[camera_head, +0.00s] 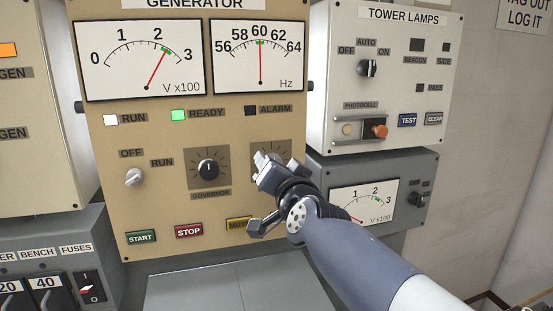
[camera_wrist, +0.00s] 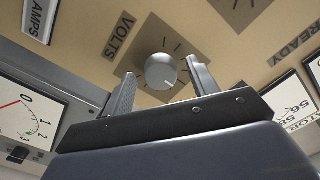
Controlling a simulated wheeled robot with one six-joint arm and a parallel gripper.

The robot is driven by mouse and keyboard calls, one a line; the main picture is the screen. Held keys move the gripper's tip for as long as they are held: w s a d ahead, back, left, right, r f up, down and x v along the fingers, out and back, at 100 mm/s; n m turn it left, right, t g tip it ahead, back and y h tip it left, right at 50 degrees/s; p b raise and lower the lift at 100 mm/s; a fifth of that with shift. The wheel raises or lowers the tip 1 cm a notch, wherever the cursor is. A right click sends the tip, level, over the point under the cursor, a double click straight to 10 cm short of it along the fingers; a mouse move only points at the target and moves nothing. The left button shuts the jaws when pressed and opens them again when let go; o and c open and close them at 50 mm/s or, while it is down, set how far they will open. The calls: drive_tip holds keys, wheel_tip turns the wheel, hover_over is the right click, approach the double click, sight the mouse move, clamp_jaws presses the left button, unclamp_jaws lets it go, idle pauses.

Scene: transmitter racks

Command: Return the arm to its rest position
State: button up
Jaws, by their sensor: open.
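My gripper (camera_head: 266,178) is in front of the tan generator panel (camera_head: 215,215), at the lower right of it in the head view. The arm reaches in from the lower right. In the wrist view the two fingers of my gripper (camera_wrist: 162,72) stand apart with nothing held between them. A round grey knob (camera_wrist: 161,70), by the VOLTS label (camera_wrist: 119,35), appears in the gap between the fingertips. Whether the fingers touch it I cannot tell. In the head view my gripper hides this knob.
The governor knob (camera_head: 208,169) is just left of my gripper. A red STOP button (camera_head: 188,230) and a partly covered yellow button (camera_head: 238,224) are below. The tower lamps box (camera_head: 390,75) and a grey meter box (camera_head: 410,185) are at right. A grey ledge (camera_head: 190,290) lies below.

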drive_tip(key=n, duration=0.3)
drive_tip(key=shift+n+p, duration=0.3)
